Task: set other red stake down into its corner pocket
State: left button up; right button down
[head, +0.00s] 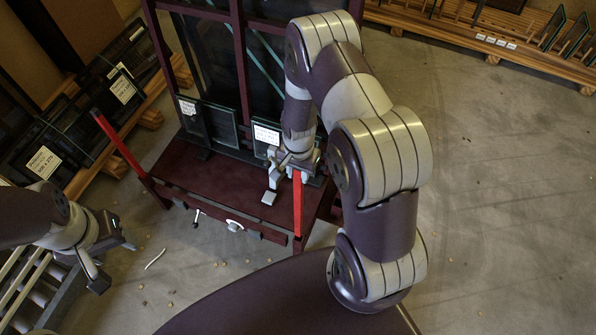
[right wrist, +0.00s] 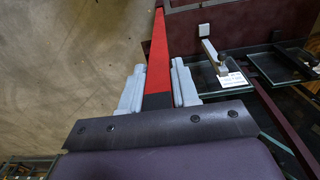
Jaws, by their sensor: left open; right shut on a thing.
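One red stake (head: 122,146) stands tilted at the front left corner of the dark red glass frame (head: 215,180). The other red stake (head: 297,205) is held by my right gripper (head: 299,170) near the frame's front right corner. In the right wrist view this stake (right wrist: 159,55) runs between the two grey fingers (right wrist: 158,88), with a black section at the grip. Its lower end is close to the corner in the head view; I cannot tell whether it is inside the pocket. My left gripper (head: 115,264) is open and empty, left of the frame.
Glass panes (head: 220,124) with labels stand on the frame's deck. A grey lever with a pale pad (right wrist: 207,45) is beside the held stake. Racks of panes stand at left (head: 50,150) and top right (head: 490,40). A slatted rack (head: 30,285) is below my left gripper. The right floor is clear.

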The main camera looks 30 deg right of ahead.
aim_at(298, 185)
pick_arm(q)
jog(key=shift+d+r, duration=0.15)
jog(key=shift+d, duration=0.1)
pick_arm(e)
jog(key=shift+w+d, duration=0.15)
jog(key=shift+d, duration=0.1)
jog(key=shift+a+f, duration=0.1)
jog(key=shift+f, duration=0.35)
notch_tip(298, 185, down, 4)
jog(key=b, duration=0.3)
jog(key=shift+r, duration=0.2)
pick_arm(q)
notch_tip(298, 185, down, 3)
jog(key=shift+f, duration=0.1)
